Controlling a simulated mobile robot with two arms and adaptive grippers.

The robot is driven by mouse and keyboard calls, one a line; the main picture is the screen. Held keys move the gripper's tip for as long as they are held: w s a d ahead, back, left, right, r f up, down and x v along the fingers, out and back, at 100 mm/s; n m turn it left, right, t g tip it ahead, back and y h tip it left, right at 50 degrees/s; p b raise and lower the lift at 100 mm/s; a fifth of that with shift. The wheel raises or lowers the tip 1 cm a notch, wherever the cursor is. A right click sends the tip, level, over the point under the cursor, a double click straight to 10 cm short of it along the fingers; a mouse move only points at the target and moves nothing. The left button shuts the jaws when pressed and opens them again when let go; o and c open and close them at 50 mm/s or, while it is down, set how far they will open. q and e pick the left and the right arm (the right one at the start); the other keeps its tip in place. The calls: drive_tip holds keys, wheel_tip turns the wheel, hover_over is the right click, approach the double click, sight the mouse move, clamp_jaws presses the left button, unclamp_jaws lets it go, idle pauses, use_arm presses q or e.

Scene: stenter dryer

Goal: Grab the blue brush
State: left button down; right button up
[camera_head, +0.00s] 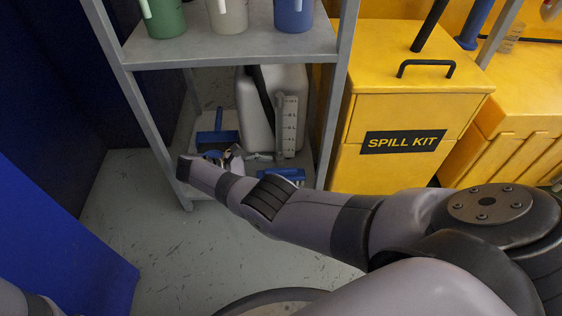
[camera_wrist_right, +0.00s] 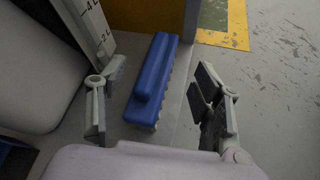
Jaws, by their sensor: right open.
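The blue brush (camera_wrist_right: 150,82) lies on the grey shelf bottom in the right wrist view, its long blue block pointing away from the camera. In the head view, the blue brush (camera_head: 284,174) shows at the shelf's front edge, partly hidden by my right arm. My right gripper (camera_wrist_right: 158,96) is open, with the brush lying ahead between its two fingers. It holds nothing, and no contact shows. In the head view, the right fingers are mostly hidden behind the wrist. My left gripper is not in view.
A white measured container (camera_head: 272,110) stands behind the brush. A blue dustpan-like item (camera_head: 216,134) lies to its left. The shelf above (camera_head: 230,49) holds several jugs. A yellow spill kit bin (camera_head: 400,125) stands right of the rack.

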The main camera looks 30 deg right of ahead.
sight(281, 173)
drive_tip(key=x, duration=0.5)
drive_tip(key=shift+d, duration=0.15)
drive_tip(key=shift+c, duration=0.4)
clamp_jaws()
